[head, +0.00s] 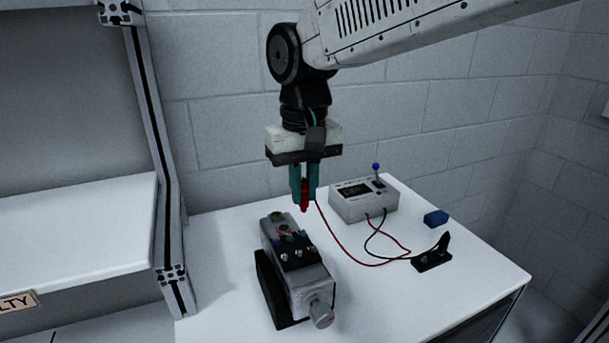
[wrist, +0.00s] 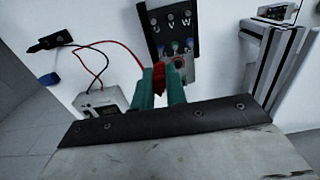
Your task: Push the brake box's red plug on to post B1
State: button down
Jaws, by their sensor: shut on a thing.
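My gripper (head: 305,186) is shut on the red plug (head: 304,196), holding it upright in the air above the far end of the servo motor (head: 305,272). The plug also shows between the green fingers in the wrist view (wrist: 159,78). A red wire runs from it to the brake box (head: 363,199), a grey box with a dark display and a blue-tipped lever. The motor's terminal block has several posts with coloured parts (wrist: 180,46); the plug's tip appears apart from them. I cannot read which post is B1.
A black plug on a black wire rests in a black stand (head: 432,259) at the right. A blue block (head: 436,218) lies behind it. A metal frame post (head: 160,180) stands left of the white table (head: 400,310), whose front right is clear.

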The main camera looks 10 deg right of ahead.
aim_at(303, 207)
jog(key=shift+s+f, duration=0.1)
jog(key=shift+f, duration=2.2)
jog(key=shift+s+f, duration=0.1)
jog(key=shift+f, duration=0.15)
dwell(0.4)
jog(key=c, duration=1.3)
grip_release()
jog(key=shift+c, duration=0.2)
jog(key=shift+r, duration=3.55)
